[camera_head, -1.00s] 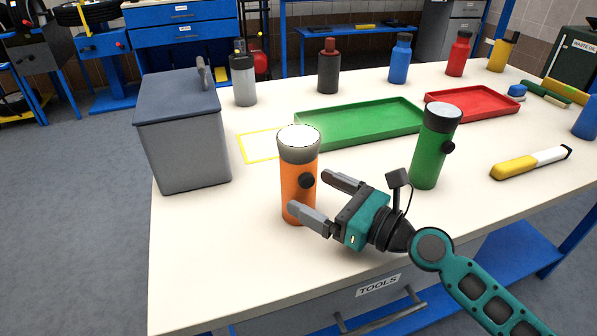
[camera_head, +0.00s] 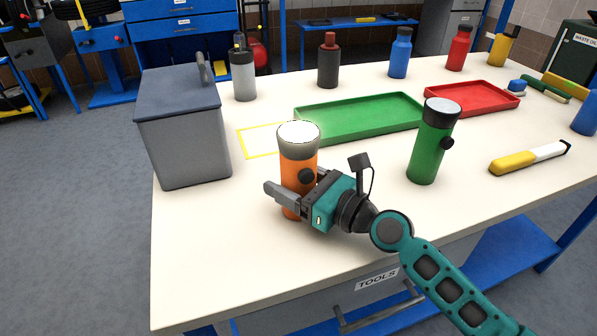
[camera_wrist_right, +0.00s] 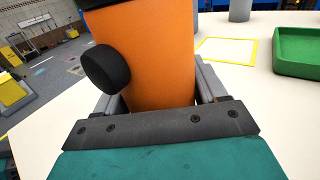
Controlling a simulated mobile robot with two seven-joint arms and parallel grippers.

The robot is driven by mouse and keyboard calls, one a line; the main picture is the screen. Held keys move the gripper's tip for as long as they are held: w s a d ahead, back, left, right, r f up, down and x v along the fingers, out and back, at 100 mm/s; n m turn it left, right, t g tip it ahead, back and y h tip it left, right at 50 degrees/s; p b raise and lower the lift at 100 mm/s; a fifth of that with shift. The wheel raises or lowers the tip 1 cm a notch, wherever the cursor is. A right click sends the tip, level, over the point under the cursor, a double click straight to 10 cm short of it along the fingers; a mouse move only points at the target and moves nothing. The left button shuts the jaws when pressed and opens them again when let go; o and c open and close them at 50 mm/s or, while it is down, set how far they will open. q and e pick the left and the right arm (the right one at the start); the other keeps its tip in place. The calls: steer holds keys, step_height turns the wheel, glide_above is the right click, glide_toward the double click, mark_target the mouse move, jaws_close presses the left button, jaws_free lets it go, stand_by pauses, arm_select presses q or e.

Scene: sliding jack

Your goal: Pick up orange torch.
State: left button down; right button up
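The orange torch (camera_head: 299,171) stands upright on the table, with a pale lens ringed in grey on top and a black knob on its side. My right gripper (camera_head: 283,185) is around its body, one finger on the near side and the other partly hidden behind it. In the right wrist view the torch (camera_wrist_right: 160,60) fills the space between the two fingers, with little or no gap; firm contact cannot be made out. My left gripper is not in view.
A green torch (camera_head: 430,145) stands to the right on the white table (camera_head: 220,250). A grey lidded box (camera_head: 185,140) is at the left. A green tray (camera_head: 360,115), a red tray (camera_head: 470,98) and a yellow outlined square (camera_head: 258,141) lie behind. The front left of the table is clear.

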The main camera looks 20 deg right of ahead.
steer(key=c, duration=0.6)
steer(key=shift+c, duration=0.7)
steer(key=shift+r, duration=0.15)
